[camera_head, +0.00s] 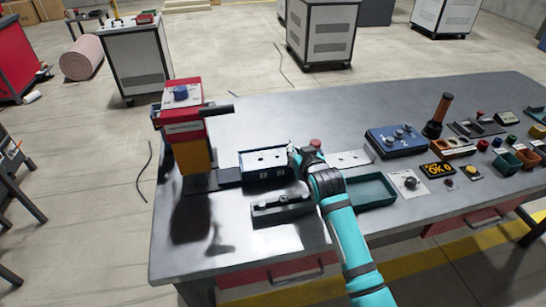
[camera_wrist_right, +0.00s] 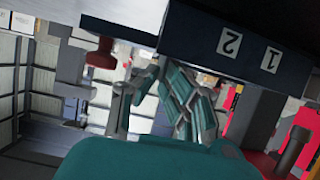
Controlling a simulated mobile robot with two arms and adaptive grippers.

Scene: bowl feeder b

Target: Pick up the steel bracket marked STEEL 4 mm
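No marking STEEL 4 mm is legible in either view, so I cannot tell which part is the bracket. A pale flat metal piece (camera_head: 348,160) lies on the table just right of my right gripper. My right gripper (camera_head: 296,156) is small and partly hidden by its own wrist in the head view, at the right end of a dark box-shaped fixture (camera_head: 250,174). In the wrist view its teal fingers (camera_wrist_right: 157,80) come close together beside the fixture's face (camera_wrist_right: 205,42), labelled 1 and 2. Whether they hold anything is unclear. My left gripper is out of view.
A red and orange machine (camera_head: 185,128) stands at the table's left. A black block (camera_head: 282,210) lies in front of the fixture. The front left tabletop is clear.

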